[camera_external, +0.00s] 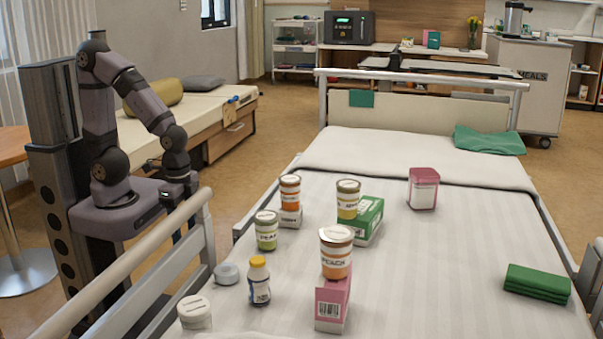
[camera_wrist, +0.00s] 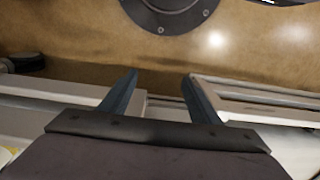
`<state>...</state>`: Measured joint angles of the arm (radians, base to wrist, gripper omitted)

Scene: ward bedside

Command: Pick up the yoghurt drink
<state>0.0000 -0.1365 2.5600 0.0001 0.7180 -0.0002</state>
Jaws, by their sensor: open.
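The likely yoghurt drink is a small white bottle with a yellow cap and a dark blue label (camera_external: 259,281). It stands upright on the near left part of the bed, in the external view. My gripper (camera_external: 176,204) hangs beyond the bed's left rail, well apart from the bottle. In the wrist view my gripper (camera_wrist: 158,92) shows two dark fingers spread apart with nothing between them. The bottle cannot be made out in the wrist view.
Near the bottle are a grey puck-shaped item (camera_external: 228,273), a white tub (camera_external: 194,312), a green-labelled jar (camera_external: 266,230) and a pink box (camera_external: 332,303) with a jar (camera_external: 336,252) on top. The bed rail (camera_external: 140,255) lies between my arm and these.

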